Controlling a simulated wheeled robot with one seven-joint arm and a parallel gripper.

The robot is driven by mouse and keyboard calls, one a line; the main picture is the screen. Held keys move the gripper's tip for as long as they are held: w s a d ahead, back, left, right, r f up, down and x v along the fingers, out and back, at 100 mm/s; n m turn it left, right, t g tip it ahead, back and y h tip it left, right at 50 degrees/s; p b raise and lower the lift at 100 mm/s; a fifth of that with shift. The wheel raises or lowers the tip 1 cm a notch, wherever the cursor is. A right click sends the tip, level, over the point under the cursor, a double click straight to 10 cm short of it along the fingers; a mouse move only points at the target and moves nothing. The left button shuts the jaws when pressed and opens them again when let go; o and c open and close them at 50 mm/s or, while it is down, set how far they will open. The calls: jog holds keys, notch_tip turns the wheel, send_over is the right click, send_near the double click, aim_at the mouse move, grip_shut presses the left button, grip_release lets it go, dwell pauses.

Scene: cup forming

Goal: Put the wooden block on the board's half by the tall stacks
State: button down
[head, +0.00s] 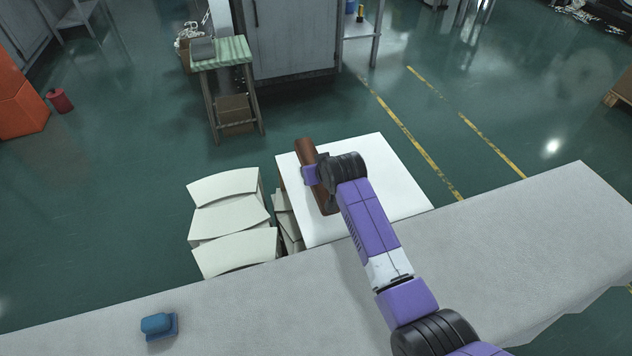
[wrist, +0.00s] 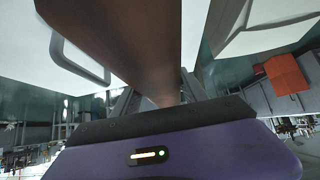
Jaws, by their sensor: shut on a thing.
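The wooden block (head: 304,152) is a long brown bar. My gripper (head: 318,173) is shut on it near its middle. In the wrist view the block (wrist: 125,40) runs between the two fingers of my gripper (wrist: 160,92). In the head view the block appears over the left half of the white board (head: 385,180), the half by the stacks, with its far end overlapping the board's far edge. I cannot tell whether it touches the board or hangs above it. The tall stacks (head: 230,222) of pale curved pieces stand left of the board.
Lower pale pieces (head: 287,222) lie between the tall stacks and the board. A grey table (head: 250,315) with a blue object (head: 157,325) runs across the front. A small green-topped stand (head: 225,52) is behind. The board's right half is clear apart from my arm crossing it.

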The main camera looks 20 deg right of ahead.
aim_at(327, 190)
jog(key=shift+f+b, duration=0.5)
jog(key=shift+f, duration=1.5)
jog(key=shift+f, duration=0.2)
jog(key=c, duration=0.6)
grip_release()
jog(key=shift+r, duration=0.1)
jog(key=p+v, duration=0.3)
jog(key=v, duration=0.9)
